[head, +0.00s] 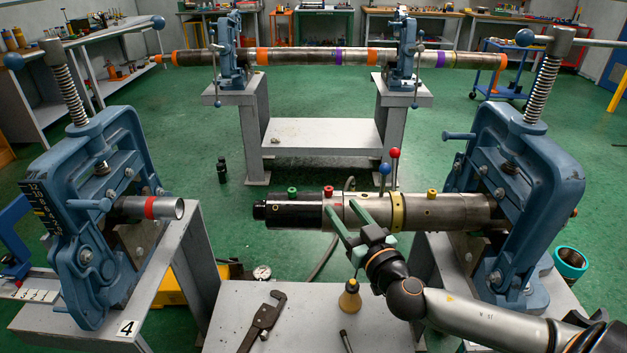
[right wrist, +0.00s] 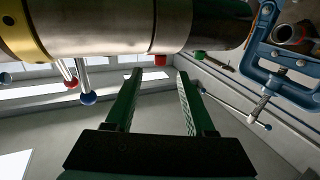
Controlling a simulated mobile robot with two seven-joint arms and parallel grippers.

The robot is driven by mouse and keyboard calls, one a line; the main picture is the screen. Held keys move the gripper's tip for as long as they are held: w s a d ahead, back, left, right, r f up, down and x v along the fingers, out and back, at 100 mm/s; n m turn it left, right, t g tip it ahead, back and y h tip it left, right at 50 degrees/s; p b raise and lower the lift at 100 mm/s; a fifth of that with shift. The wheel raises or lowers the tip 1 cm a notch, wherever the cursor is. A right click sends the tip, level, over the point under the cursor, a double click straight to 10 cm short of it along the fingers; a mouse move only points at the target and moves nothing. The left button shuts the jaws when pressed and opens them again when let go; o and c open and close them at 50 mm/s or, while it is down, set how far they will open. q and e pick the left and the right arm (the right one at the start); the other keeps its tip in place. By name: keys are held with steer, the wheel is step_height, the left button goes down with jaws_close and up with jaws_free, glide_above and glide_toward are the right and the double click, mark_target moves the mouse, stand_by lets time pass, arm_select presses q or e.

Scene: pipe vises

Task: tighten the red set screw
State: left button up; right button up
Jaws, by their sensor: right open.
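The red set screw (head: 328,191) stands on top of the dark and steel pipe tool (head: 365,212), between a green screw (head: 292,192) and a yellow one (head: 432,193). My right gripper (head: 340,206) is open, its two green fingers pointing at the tool near the red screw. In the right wrist view the red screw (right wrist: 160,60) appears just past the fingertips (right wrist: 160,72), lined up with the gap between them. The fingers look apart from it and hold nothing. The green screw (right wrist: 198,56) lies beyond the right fingertip. My left gripper is not in view.
Blue vises (head: 520,170) stand at right and left (head: 90,215); the right one holds the tool. Ball levers, red (head: 394,154) and blue (head: 384,169), rise behind the tool.

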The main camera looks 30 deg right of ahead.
mark_target(327, 188)
steer(key=w, duration=0.3)
steer(key=w+d+p, duration=0.1)
steer(key=w, duration=0.7)
steer(key=shift+d+p, duration=0.25)
steer(key=shift+p, duration=0.1)
steer(key=shift+c, duration=0.3)
jaws_close()
